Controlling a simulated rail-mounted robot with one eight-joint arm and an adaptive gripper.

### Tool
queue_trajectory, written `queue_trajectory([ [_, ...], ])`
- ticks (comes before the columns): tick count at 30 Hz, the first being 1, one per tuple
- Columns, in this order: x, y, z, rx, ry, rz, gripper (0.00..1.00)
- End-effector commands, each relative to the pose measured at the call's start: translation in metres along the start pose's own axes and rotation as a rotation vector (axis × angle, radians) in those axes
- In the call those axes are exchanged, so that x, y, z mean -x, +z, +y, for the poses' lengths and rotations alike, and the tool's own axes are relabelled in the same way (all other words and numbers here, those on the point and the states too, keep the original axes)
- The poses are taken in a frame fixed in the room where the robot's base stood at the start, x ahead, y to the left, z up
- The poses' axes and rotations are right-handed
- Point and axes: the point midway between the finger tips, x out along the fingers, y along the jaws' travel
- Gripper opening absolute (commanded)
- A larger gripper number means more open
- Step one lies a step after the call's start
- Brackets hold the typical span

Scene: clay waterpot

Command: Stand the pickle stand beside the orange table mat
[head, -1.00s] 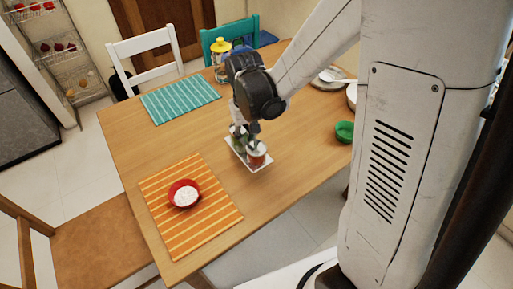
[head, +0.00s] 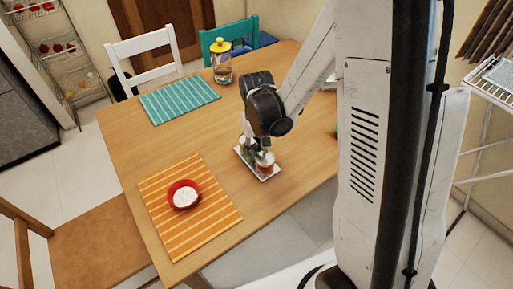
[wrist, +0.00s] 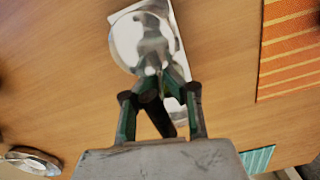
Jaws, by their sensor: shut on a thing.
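The pickle stand (head: 271,176) is a small white tray with a reddish jar and a greenish jar on it. My gripper (head: 252,148) is shut on it from above; my fingers hide the middle of the stand. In the wrist view a shiny round lid (wrist: 124,38) and the tray's pale edge (wrist: 181,30) show beyond my fingers (wrist: 160,88). I cannot tell whether the tray touches the table. The orange striped table mat (head: 205,232) lies to the left of the stand, with a strip of bare wood between. It also shows in the wrist view (wrist: 290,50).
A red bowl (head: 184,195) with white contents sits on the orange mat. A teal mat (head: 178,98) and a yellow-lidded glass jar (head: 222,68) are farther back. Bare tabletop (head: 150,150) lies between the mats. My column hides the table's right end.

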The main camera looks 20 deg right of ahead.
Motion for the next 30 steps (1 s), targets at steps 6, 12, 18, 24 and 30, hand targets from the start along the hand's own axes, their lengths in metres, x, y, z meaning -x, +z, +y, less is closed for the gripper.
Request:
queue_trajectory([
  [6, -0.003, 0.000, 0.000, 0.000, 0.000, 0.000, 0.12],
  [12, -0.003, 0.000, 0.000, 0.000, 0.000, 0.000, 0.26],
  [18, -0.002, 0.000, 0.000, 0.000, 0.000, 0.000, 0.26],
  [24, 0.013, 0.000, 0.000, 0.000, 0.000, 0.000, 0.26],
  [30, 0.048, 0.000, 0.000, 0.000, 0.000, 0.000, 0.26],
])
